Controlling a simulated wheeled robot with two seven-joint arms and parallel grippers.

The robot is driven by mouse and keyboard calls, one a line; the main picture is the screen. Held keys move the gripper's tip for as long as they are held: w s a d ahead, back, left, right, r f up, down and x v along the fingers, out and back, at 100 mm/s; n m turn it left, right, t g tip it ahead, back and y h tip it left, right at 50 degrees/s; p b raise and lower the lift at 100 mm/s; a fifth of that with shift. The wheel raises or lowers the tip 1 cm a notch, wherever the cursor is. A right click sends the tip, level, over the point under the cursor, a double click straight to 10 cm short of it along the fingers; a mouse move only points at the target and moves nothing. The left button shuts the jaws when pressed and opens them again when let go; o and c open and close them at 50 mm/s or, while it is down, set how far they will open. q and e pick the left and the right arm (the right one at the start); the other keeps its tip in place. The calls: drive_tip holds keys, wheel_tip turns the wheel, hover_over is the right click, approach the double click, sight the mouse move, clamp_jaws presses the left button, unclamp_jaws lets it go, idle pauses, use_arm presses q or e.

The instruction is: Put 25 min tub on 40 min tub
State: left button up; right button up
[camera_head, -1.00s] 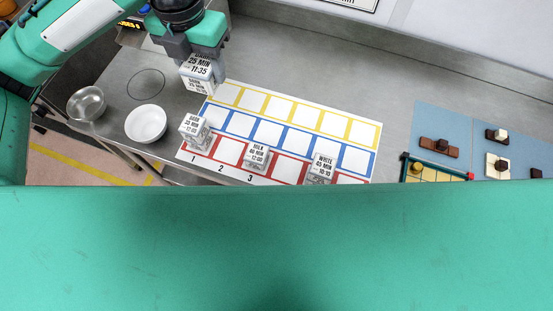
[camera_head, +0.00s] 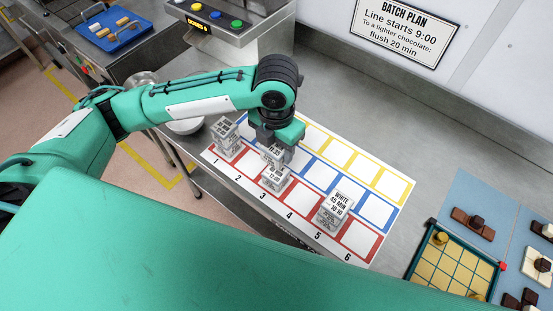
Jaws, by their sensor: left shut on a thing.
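My left gripper (camera_head: 277,148) is shut on the 25 min tub (camera_head: 272,154), a small pale box with a printed label. It holds this tub over the 40 min tub (camera_head: 274,179), a milk tub on a red-framed square in the front row of the mat. The two tubs overlap in the picture, and I cannot tell whether they touch. The gripper hides the back of the held tub. My right gripper is not in view.
A dark-labelled tub (camera_head: 226,138) stands left on the mat (camera_head: 330,141), and a white 45 min tub (camera_head: 335,209) stands to the right. A bowl (camera_head: 186,126) is partly behind my arm. The yellow and blue squares at right are free.

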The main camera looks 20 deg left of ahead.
sight(275, 154)
use_arm(q)
wheel_tip(275, 154, down, 3)
drive_tip(key=shift+a+f, duration=0.1)
wheel_tip(275, 154, down, 4)
drive_tip(key=shift+r+p, duration=0.1)
drive_tip(key=shift+p, duration=0.4)
drive_tip(key=shift+f, duration=0.2)
drive_tip(key=o, duration=1)
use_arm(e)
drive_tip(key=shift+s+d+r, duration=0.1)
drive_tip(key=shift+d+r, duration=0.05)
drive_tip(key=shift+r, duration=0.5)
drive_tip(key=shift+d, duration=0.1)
